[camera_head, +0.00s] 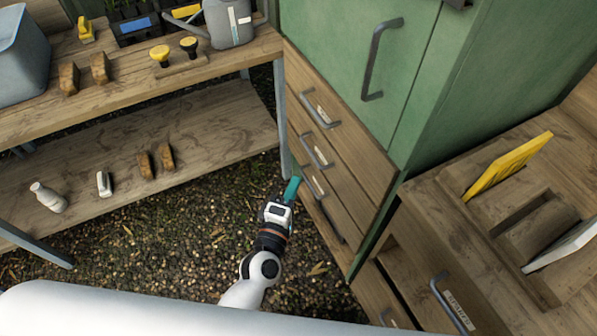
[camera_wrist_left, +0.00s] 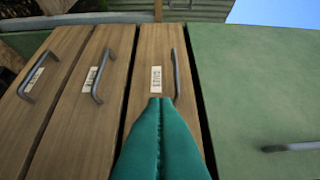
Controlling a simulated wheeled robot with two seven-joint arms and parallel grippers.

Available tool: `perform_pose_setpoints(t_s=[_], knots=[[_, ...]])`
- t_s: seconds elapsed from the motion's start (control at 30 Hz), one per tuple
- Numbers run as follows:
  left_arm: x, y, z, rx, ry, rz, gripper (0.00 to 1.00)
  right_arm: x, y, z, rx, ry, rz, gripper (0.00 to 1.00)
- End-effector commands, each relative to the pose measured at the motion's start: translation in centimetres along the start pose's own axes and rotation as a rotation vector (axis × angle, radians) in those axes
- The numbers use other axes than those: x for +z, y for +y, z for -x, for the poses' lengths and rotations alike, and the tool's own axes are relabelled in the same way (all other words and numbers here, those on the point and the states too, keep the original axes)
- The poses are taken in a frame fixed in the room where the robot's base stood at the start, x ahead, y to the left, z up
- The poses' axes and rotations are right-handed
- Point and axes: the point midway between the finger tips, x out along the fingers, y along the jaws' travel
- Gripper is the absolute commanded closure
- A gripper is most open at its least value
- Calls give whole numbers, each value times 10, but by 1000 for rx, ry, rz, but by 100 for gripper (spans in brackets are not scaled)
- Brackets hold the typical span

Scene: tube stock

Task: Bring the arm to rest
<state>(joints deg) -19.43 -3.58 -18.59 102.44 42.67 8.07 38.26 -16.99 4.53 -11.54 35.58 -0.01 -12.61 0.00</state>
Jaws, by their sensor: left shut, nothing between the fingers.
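My left gripper (camera_head: 292,188) has teal fingers, pressed together with nothing between them. In the head view it is low in the middle, in front of the wooden drawers (camera_head: 318,160) beside the green cabinet (camera_head: 370,60). In the left wrist view the teal fingers (camera_wrist_left: 160,125) point at a drawer front (camera_wrist_left: 155,70) with a label and a dark handle (camera_wrist_left: 180,70). The fingertips overlap the lower end of the label in that view; I cannot tell whether they touch the drawer. The drawers there look closed. My right gripper is not in view.
A two-level wooden bench (camera_head: 130,88) stands at left, with brushes, a grey watering can (camera_head: 229,22) and a white bottle (camera_head: 47,197). At right a wooden unit holds a yellow panel (camera_head: 508,165) upright. Gravel ground (camera_head: 180,240) is open around my left arm.

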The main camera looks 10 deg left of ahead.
Motion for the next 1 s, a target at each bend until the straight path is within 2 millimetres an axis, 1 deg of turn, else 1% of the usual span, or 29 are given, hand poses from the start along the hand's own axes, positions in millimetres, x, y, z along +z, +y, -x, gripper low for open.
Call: perform_pose_setpoints(t_s=[0.1,0.27,0.37,0.47,0.5,0.57,0.6,0.67,0.7,0.77,0.8,0.87,0.9,0.97,1.0], knots=[[0,0,6,0,1,0,100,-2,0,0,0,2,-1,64],[0,0,6,1,1,-2,100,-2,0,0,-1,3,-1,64],[-2,14,8,32,12,-41,100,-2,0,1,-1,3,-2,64],[-4,55,15,123,49,-152,100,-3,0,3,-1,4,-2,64],[-5,79,20,175,74,-218,100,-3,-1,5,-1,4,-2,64],[-5,120,33,264,122,-330,100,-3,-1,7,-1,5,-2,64],[-4,148,45,329,161,-409,100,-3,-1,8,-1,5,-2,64],[0,190,66,423,225,-525,100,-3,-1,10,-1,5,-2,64],[3,216,82,483,271,-599,100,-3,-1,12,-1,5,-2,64],[9,254,109,573,346,-704,100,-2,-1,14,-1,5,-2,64],[14,277,129,631,401,-771,100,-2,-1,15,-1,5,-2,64],[23,309,161,716,486,-865,100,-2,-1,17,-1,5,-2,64],[30,328,184,771,548,-925,100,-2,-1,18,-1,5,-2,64],[40,354,221,851,646,-1008,100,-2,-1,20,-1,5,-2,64],[48,369,245,899,712,-1058,100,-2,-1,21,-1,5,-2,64]])
